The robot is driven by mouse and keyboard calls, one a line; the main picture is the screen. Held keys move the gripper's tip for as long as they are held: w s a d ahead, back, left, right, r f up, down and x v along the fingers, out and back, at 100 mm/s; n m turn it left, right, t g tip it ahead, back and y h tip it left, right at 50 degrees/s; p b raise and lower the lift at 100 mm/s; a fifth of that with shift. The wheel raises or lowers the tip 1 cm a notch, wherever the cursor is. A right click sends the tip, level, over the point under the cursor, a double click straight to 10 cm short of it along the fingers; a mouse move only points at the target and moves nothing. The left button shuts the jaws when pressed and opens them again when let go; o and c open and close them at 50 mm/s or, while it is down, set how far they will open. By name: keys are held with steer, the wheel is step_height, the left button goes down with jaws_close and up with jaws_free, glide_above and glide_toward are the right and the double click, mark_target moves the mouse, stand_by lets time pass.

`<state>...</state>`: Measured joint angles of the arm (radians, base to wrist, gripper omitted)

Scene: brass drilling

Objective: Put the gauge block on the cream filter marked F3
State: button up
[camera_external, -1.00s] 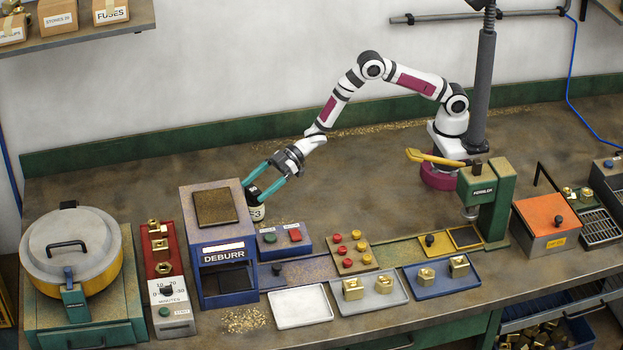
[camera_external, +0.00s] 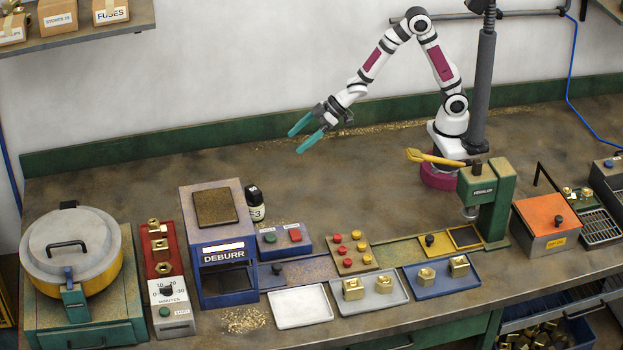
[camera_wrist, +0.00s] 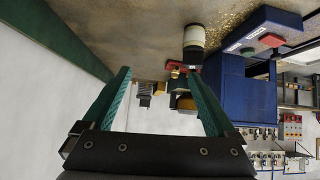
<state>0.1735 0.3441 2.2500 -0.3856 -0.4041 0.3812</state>
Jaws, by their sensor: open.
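The cream filter (camera_external: 257,214) stands upright on the bench behind the deburr machine, its "3" marking partly hidden. A dark piece (camera_external: 252,193) with a small pale mark sits on top of it; I cannot tell whether this is its cap or a separate block. In the wrist view the filter (camera_wrist: 194,37) shows as a cream band with a dark part at its lower end. My gripper (camera_external: 297,141) is open, empty and raised above the bench, behind and to the right of the filter, clear of it. I cannot identify a gauge block for certain.
The blue deburr machine (camera_external: 222,283) stands just in front of the filter, with a blue button box (camera_external: 283,250) to the right. Brass pieces lie on a grey tray (camera_external: 381,305) and a blue tray (camera_external: 437,288). The bench behind is mostly clear.

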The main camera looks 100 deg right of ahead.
steer(key=s+a+r+m+g, duration=0.1)
steer(key=s+a+m+g, duration=0.1)
steer(key=s, duration=0.9)
steer(key=s+a+r+m+g+y, duration=0.1)
steer(key=s+a+r+m+g, duration=0.1)
steer(key=s, duration=0.9)
steer(key=s+a+r+m+g, duration=0.2)
steer(key=s+a+g, duration=0.2)
steer(key=s, duration=0.8)
steer(key=shift+r+m+g, duration=0.2)
steer(key=shift+m+g, duration=0.1)
steer(key=shift+g, duration=0.8)
